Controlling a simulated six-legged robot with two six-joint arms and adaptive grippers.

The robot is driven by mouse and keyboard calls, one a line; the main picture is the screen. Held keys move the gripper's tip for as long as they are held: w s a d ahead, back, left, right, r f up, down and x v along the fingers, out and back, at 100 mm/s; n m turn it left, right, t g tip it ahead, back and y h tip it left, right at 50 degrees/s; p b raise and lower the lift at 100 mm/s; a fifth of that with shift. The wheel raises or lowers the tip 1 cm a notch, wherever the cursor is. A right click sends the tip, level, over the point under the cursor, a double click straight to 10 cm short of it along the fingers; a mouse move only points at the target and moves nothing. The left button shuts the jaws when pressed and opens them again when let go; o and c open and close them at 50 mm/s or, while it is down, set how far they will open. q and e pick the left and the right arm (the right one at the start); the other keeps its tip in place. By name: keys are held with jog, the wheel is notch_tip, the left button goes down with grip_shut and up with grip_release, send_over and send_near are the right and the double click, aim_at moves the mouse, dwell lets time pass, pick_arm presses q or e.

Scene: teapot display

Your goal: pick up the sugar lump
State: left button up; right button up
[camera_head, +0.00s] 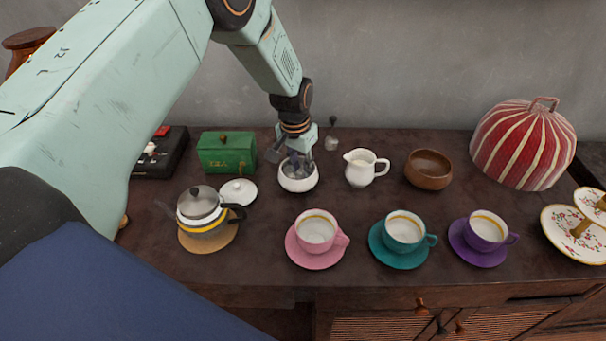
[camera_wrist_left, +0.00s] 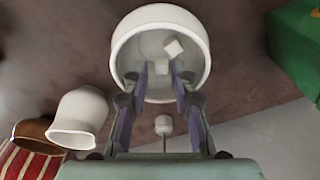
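The white sugar bowl (camera_head: 298,184) stands on the dark sideboard, and it fills the top of the left wrist view (camera_wrist_left: 125,42). Two white sugar lumps show inside it: a tilted one (camera_wrist_left: 173,47) and one (camera_wrist_left: 161,66) seen between my fingertips. My left gripper (camera_head: 298,163) points down into the bowl's mouth. In the left wrist view its two fingers (camera_wrist_left: 161,80) are apart, with a gap around the nearer lump. I cannot tell whether either finger touches it. In the head view the lumps are hidden. My right gripper is not in view.
A white creamer (camera_head: 362,168) and brown bowl (camera_head: 429,168) stand right of the bowl. A white lid (camera_head: 238,192), green box (camera_head: 226,152) and teapot (camera_head: 199,207) are left. Pink (camera_head: 316,232), teal (camera_head: 404,230) and purple (camera_head: 486,228) cups stand in front. The wall is behind.

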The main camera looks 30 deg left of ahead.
aim_at(301, 172)
pick_arm(q)
jog(key=shift+a+f, duration=0.15)
jog(key=shift+f, duration=0.2)
jog(key=shift+w, duration=0.1)
jog(key=c, duration=0.3)
jog(key=shift+c, duration=0.7)
notch_tip(301, 172, up, 10)
jog(key=shift+f+p, duration=0.1)
jog(key=shift+p, duration=0.6)
